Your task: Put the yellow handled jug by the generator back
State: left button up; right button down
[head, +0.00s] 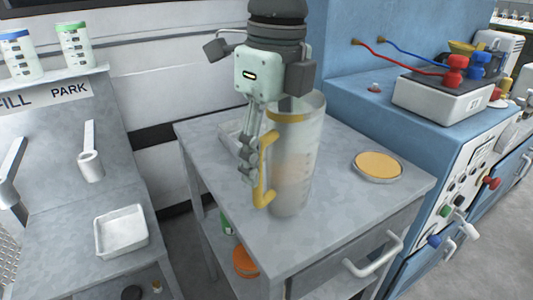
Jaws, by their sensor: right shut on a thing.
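The jug (296,160) is tall, clear to hazy, with a yellow handle (266,182) on its left side. It is upright over the grey metal cart top (335,228); I cannot tell if its base touches. My right gripper (250,165) comes down from above and is shut on the yellow handle. The gripper's body hides part of the jug's rim. My left gripper is not in view. A blue machine cabinet (352,95) with a control panel stands right of the cart; I cannot tell if it is the generator.
A round dish with a yellow-orange top (378,166) sits on the cart's right side. A small tray (232,138) is partly hidden behind my gripper. A battery-like box (440,99) with red and blue clamps rests on the cabinet. The FILL/PARK stand (55,215) is left. The cart's front is clear.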

jog(key=c, duration=0.7)
grip_release()
jog(key=shift+c, duration=0.2)
jog(key=shift+r, duration=0.1)
notch_tip(320, 180, up, 12)
jog(key=shift+s+d, duration=0.15)
jog(key=shift+d, duration=0.25)
